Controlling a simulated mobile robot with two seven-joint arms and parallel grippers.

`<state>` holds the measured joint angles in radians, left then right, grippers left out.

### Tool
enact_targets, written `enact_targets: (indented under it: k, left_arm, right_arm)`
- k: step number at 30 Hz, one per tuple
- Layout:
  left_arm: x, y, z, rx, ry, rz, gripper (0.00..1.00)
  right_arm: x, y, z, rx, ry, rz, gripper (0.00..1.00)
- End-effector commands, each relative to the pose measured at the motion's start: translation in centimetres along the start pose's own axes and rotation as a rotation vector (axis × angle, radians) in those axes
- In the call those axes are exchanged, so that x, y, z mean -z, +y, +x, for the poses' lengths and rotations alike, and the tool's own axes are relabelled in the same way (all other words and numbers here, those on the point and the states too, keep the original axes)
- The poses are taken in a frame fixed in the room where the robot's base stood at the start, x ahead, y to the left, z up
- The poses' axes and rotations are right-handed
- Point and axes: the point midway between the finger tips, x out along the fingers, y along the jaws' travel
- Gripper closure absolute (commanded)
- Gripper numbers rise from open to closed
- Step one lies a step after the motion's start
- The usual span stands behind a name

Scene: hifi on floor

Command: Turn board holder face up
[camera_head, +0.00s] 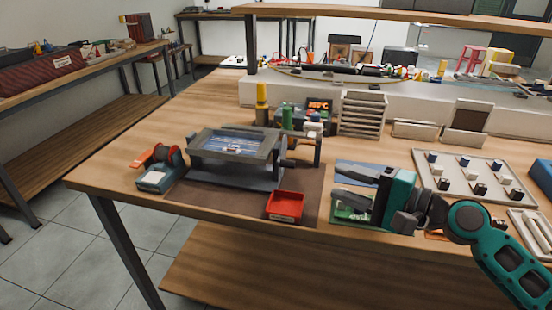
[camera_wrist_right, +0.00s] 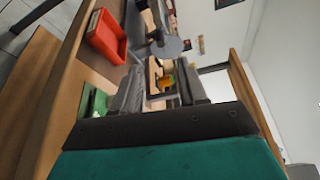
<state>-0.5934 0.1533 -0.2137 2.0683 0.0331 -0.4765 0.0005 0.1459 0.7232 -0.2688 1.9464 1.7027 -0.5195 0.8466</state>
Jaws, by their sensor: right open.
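The board holder (camera_head: 237,145) is a grey rectangular frame around a blue panel with pale markings, raised on a stand on a brown mat in the head view. Which face of the panel is up I cannot tell. My right gripper (camera_head: 343,185) is open and empty, to the right of the holder and clear of it, pointing left above a green and blue board. In the right wrist view its two fingers (camera_wrist_right: 160,88) are spread apart, with nothing held between them. My left gripper is not in view.
A red tray (camera_head: 285,206) sits at the mat's front edge, and shows in the right wrist view (camera_wrist_right: 106,38). A blue box with a red spool (camera_head: 158,168) stands left of the holder. Bottles (camera_head: 287,116) and a slatted rack (camera_head: 362,113) stand behind. A parts tray (camera_head: 440,190) lies right.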

Motion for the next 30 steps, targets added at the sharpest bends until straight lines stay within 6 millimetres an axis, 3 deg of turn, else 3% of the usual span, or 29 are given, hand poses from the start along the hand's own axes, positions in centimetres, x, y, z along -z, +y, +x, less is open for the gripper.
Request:
enact_targets:
  k: [8, 21, 30]
  left_arm:
    - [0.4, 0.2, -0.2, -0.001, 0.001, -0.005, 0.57]
    - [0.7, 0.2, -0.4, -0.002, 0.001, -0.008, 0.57]
    - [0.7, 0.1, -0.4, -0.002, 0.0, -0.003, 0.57]
  right_arm:
    - [0.0, -0.3, 2.5, 0.004, -0.002, 0.001, 0.58]
    - [0.0, -0.1, 11.0, 0.003, -0.001, 0.001, 0.58]
    - [0.0, 0.0, 12.9, 0.0, 0.0, -0.001, 0.58]
